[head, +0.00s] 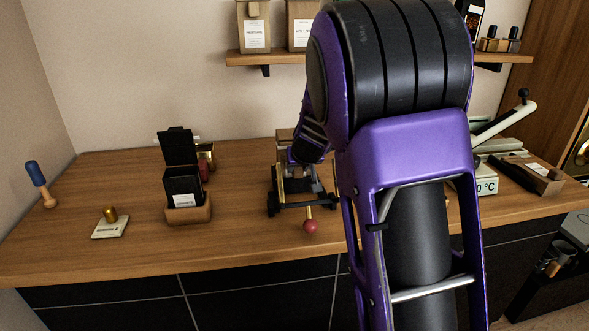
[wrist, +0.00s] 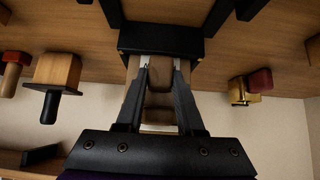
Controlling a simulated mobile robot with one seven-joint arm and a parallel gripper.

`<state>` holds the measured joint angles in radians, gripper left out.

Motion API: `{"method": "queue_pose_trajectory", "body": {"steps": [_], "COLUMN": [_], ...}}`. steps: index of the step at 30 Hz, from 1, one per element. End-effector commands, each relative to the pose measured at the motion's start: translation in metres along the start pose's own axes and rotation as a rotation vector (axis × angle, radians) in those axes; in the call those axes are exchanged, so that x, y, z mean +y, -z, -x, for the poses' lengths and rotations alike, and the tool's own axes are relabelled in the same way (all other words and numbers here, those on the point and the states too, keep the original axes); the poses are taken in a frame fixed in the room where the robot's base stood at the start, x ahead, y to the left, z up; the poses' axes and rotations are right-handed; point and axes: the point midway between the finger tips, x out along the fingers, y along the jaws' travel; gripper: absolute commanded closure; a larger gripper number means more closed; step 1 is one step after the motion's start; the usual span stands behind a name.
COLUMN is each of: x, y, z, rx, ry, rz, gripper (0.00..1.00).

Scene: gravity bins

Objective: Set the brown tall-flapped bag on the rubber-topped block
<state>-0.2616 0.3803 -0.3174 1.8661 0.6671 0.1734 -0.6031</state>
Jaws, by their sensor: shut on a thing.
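My gripper (wrist: 160,72) is shut on a brown piece, which I take to be the brown bag (wrist: 158,101), in the wrist view. The piece stands between the two dark fingers; its flaps cannot be made out. A dark block (wrist: 160,40) lies just beyond the fingertips. It may be the rubber-topped block, and whether the bag touches it I cannot tell. In the head view my purple arm hides most of the gripper and the bag. The arm's end is at a small black-and-brass stand (head: 292,198) on the counter.
A black holder on a wooden base (head: 188,213) stands left of the stand, with a gold-and-red item (head: 206,156) behind it. A small plate with a brass knob (head: 110,224) and a blue-handled tool (head: 38,181) are farther left. A temperature display (head: 485,185) is at right.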

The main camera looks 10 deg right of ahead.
Motion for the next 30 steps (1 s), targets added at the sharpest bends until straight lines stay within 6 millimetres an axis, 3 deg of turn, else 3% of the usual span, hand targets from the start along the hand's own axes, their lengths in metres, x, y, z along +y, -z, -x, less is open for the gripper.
{"method": "queue_pose_trajectory", "body": {"steps": [30], "x": [0.0], "y": [0.029], "z": [0.029], "rx": [0.002], "ry": [0.0], "rz": [-0.001], "gripper": [1.0]}}
